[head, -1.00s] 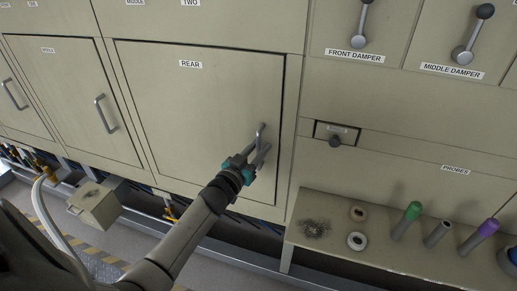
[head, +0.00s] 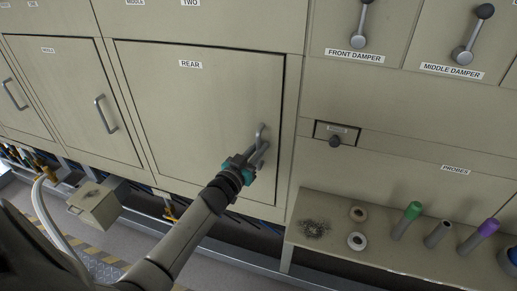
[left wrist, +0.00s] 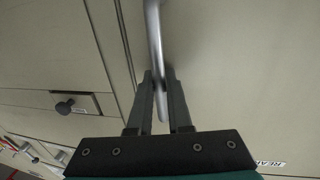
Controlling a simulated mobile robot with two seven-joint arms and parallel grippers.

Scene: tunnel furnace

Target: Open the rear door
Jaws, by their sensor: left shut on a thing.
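The rear door (head: 185,110) is a beige panel with a "REAR" label, and it sits flush in its frame, closed. Its metal bar handle (head: 261,133) is near the right edge of the door. My left gripper (head: 257,157) reaches up from below and is shut on the lower part of the handle. In the left wrist view the handle (left wrist: 154,40) runs down between the two dark fingers of the gripper (left wrist: 160,85). My right gripper is not in view.
A shelf (head: 330,258) at the lower right holds rings, a pile of small bits and several coloured probes. A small drawer with a dark knob (head: 335,141) is right of the door. Damper levers (head: 365,25) are above. A box (head: 95,207) stands at the lower left.

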